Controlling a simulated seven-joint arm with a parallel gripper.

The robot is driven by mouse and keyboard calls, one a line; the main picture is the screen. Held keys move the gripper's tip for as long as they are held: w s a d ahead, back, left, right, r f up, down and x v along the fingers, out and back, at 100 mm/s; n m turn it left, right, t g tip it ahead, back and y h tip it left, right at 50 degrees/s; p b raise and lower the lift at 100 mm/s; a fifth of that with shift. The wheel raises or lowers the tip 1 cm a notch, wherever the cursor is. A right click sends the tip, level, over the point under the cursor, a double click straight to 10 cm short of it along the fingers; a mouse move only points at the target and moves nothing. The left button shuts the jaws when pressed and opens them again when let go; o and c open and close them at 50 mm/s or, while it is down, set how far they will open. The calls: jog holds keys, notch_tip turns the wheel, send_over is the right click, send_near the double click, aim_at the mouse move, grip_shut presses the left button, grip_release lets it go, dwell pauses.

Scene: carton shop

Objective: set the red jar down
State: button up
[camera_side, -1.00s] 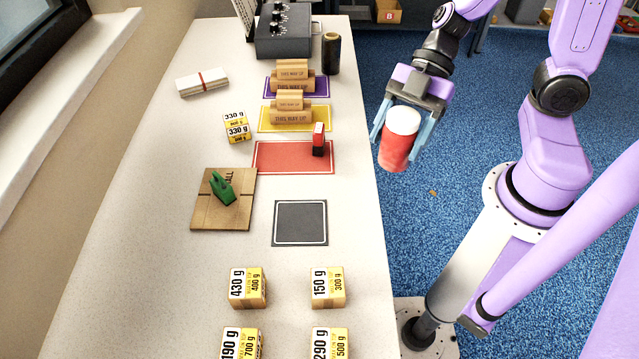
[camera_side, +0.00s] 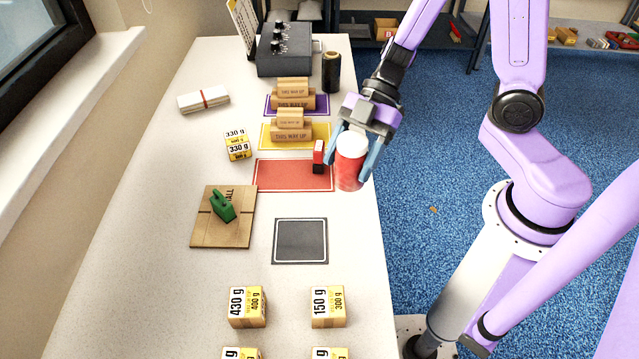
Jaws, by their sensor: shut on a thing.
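The red jar (camera_side: 348,173) has a white lid and is upright between the fingers of my gripper (camera_side: 353,158). My gripper is shut on it, one finger on each side. The jar appears at the right end of the red mat (camera_side: 285,175), near the table's right edge. I cannot tell whether its base touches the table or hangs above it. A small red and black block (camera_side: 318,158) stands on the red mat just left of the jar and the left finger.
Cartons stand on the yellow mat (camera_side: 268,138) and purple mat (camera_side: 270,105) behind. A dark square mat (camera_side: 300,241) lies bare in front. A green clip-like object (camera_side: 222,206) sits on a flat cardboard piece (camera_side: 205,236). Weight-marked boxes (camera_side: 328,306) stand nearer the camera.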

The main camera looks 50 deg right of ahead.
jog(key=shift+w+a+f, duration=0.25)
jog(key=shift+w, duration=0.15)
jog(key=shift+w+a+f, duration=0.35)
jog(key=shift+w+f, duration=0.4)
jog(key=shift+f, duration=0.75)
jog(key=shift+w+a+f, duration=0.35)
jog(key=shift+w+f, duration=0.35)
jog(key=shift+f, duration=0.75)
jog(key=shift+w+a+f, duration=0.35)
jog(key=shift+w+f, duration=0.4)
jog(key=shift+f, duration=0.75)
jog(key=shift+f, duration=0.55)
jog(key=o, duration=1.2)
jog(key=shift+r, duration=0.1)
